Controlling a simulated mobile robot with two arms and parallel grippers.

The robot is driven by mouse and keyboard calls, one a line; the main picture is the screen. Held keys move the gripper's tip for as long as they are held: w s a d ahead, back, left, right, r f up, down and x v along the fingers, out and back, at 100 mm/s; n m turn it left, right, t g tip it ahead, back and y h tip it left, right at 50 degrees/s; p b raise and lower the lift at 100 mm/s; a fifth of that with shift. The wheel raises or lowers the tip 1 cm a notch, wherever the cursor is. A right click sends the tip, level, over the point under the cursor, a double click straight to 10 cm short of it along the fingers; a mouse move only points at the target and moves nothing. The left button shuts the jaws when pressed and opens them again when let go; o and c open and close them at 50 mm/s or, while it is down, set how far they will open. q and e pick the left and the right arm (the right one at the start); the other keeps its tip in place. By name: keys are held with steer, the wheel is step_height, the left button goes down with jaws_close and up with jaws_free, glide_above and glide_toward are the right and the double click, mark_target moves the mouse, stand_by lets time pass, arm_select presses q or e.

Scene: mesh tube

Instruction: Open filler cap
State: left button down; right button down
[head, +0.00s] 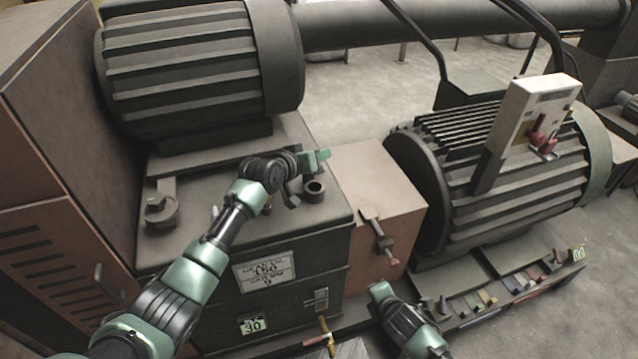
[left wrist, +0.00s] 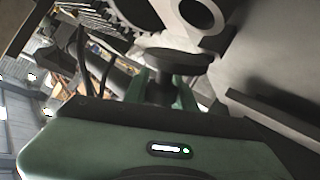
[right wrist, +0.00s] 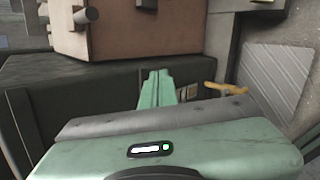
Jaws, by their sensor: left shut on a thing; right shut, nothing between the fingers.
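The filler cap (left wrist: 178,60) shows in the left wrist view as a dark round disc on a narrower stem. My left gripper (left wrist: 162,92) is shut on that stem. In the head view my left gripper (head: 305,163) is above the dark gearbox top, just behind a short round filler neck (head: 314,188). The neck is open at the top, and the cap looks apart from it. A ring-shaped opening also shows in the left wrist view (left wrist: 203,14). My right gripper (head: 382,292) is shut and empty, low in front of the housing; its closed fingers show in the right wrist view (right wrist: 157,88).
A ribbed motor (head: 200,70) stands behind the gearbox top (head: 240,200). A second ribbed motor (head: 500,190) with a control box (head: 530,110) stands at the right. A yellow-handled tap (head: 325,335) is left of my right gripper. A clamp-like part (head: 161,208) sits on the left of the gearbox top.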

steer(key=w+a+r+n+t+y, duration=0.1)
steer(key=w+a+r+n, duration=0.2)
steer(key=r, duration=0.4)
steer(key=w+a+r+n+t+y, duration=0.1)
steer(key=w+a+r+n, duration=0.1)
steer(key=a+r+n, duration=0.3)
steer(key=n+t+y, duration=0.1)
steer(key=n+t, duration=0.1)
steer(key=n, duration=0.6)
glide_toward(318, 194)
steer(key=x, duration=0.6)
steer(key=shift+w, duration=0.1)
steer(key=shift+w+a+r, duration=0.3)
steer(key=shift+w+r, duration=0.45)
steer(key=shift+r, duration=0.15)
steer(key=shift+w+a+r+y, duration=0.15)
steer(key=shift+w+r+y, duration=0.2)
steer(key=shift+r, duration=0.3)
